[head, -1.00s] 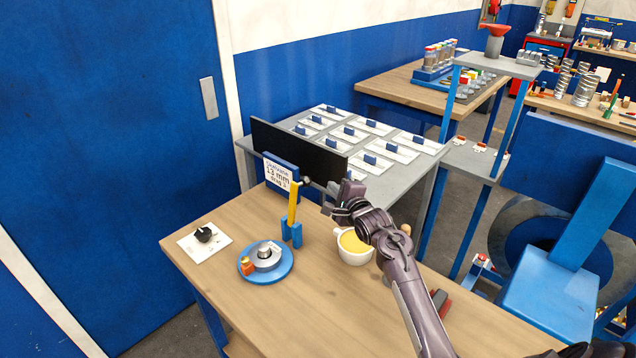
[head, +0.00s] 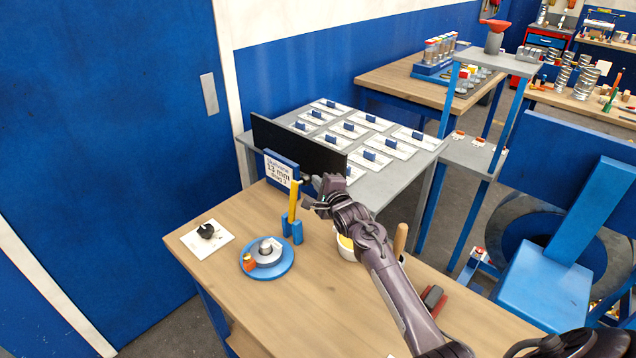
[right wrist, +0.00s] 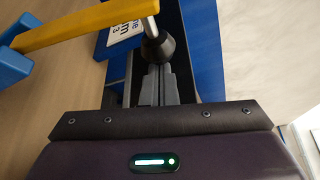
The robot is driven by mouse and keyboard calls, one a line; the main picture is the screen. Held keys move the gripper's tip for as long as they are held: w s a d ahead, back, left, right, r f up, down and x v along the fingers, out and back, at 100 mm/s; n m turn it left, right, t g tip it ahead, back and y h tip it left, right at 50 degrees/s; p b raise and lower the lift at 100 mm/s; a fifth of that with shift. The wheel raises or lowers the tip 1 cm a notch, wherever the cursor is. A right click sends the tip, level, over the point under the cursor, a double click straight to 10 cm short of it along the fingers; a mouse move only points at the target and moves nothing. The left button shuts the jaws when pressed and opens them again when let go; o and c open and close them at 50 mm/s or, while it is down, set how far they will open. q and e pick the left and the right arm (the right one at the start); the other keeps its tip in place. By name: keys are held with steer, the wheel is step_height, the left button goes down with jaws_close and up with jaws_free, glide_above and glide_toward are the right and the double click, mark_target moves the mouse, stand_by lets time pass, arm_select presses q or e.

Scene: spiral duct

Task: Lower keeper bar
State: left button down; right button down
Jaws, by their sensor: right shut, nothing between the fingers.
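The yellow keeper bar (head: 292,203) stands upright above a small blue bracket (head: 297,234) on the wooden table. In the right wrist view the yellow bar (right wrist: 85,24) runs across the upper left, with a blue bracket part (right wrist: 12,64) at its end. My right gripper (head: 312,198) is beside the bar, on its right, in the head view. In the right wrist view its fingers (right wrist: 155,78) are shut and empty, close to a dark knob (right wrist: 158,48) on a metal rod. Whether they touch the knob is unclear. My left gripper is not in view.
A labelled blue block (head: 281,170) and a black panel (head: 300,147) stand behind the bar. A round blue base (head: 284,268), a white card (head: 220,243) and a cup (head: 343,247) are on the table.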

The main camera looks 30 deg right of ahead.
mark_target(309, 180)
steer(key=shift+s+a+r+n, duration=0.15)
steer(key=shift+a+r+n, duration=0.1)
steer(key=shift+a+n, duration=0.1)
steer(key=shift+s+a+r+n+t+b, duration=0.15)
steer(key=shift+a+r+n+t+b, duration=0.1)
steer(key=shift+a+n, duration=0.2)
steer(key=shift+s+a+r+n+t+b, duration=0.15)
steer(key=shift+a+r+n+t, duration=0.15)
steer(key=shift+a, duration=0.15)
steer(key=s+a+f+n+t+y+b, duration=0.1)
steer(key=s+a+f+n+t+b, duration=0.1)
steer(key=a+n+b, duration=0.3)
steer(key=s+a+f+n+t+y+b, duration=0.1)
steer(key=a+n+b, duration=0.4)
steer(key=a, duration=0.5)
steer(key=shift+s+a+f+n+t+y+b, duration=0.3)
steer(key=shift+s+f+n+t, duration=0.4)
steer(key=shift+s+n, duration=0.55)
